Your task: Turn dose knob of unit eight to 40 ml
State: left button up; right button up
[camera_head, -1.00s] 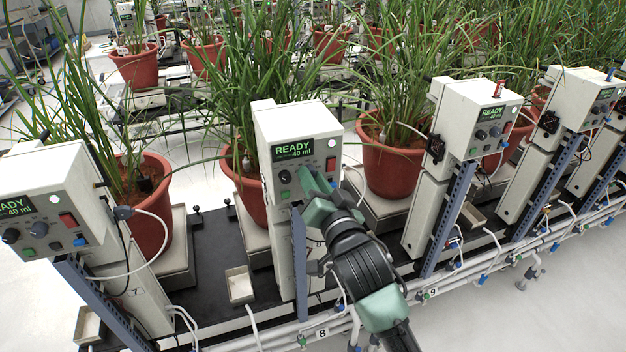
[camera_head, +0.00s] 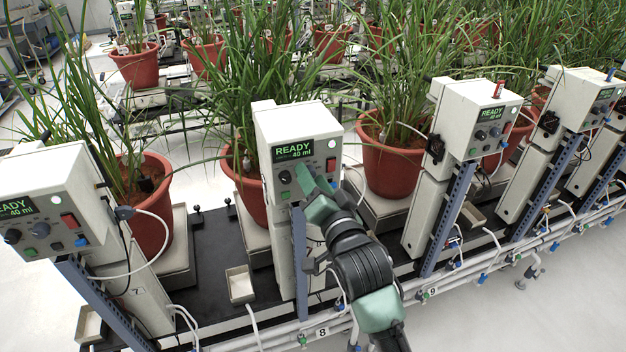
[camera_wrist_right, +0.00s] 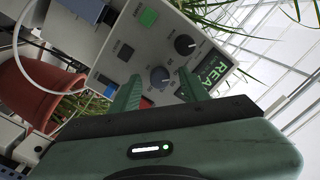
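Unit eight (camera_head: 296,130) is the white control box in the middle, above the "8" label. Its green display (camera_head: 293,150) reads READY and 40 ml. A dark knob (camera_head: 285,177) sits below the display; it also shows in the right wrist view (camera_wrist_right: 185,45). A grey-blue knob (camera_wrist_right: 160,76) with a printed scale lies between the fingertips of my right gripper (camera_wrist_right: 158,88). The fingers are apart, with gaps beside this knob. In the head view my right gripper (camera_head: 310,183) hides it. My left gripper is not in view.
Similar units stand to the left (camera_head: 45,205) and right (camera_head: 478,120); the left one also reads 40 ml. Red pots (camera_head: 388,168) with tall plants stand behind. White pipes (camera_head: 400,295) and hoses run along the front.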

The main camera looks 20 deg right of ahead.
jog(key=s+b, duration=0.2)
jog(key=s, duration=0.5)
jog(key=shift+s+d, duration=0.15)
jog(key=shift+s, duration=0.25)
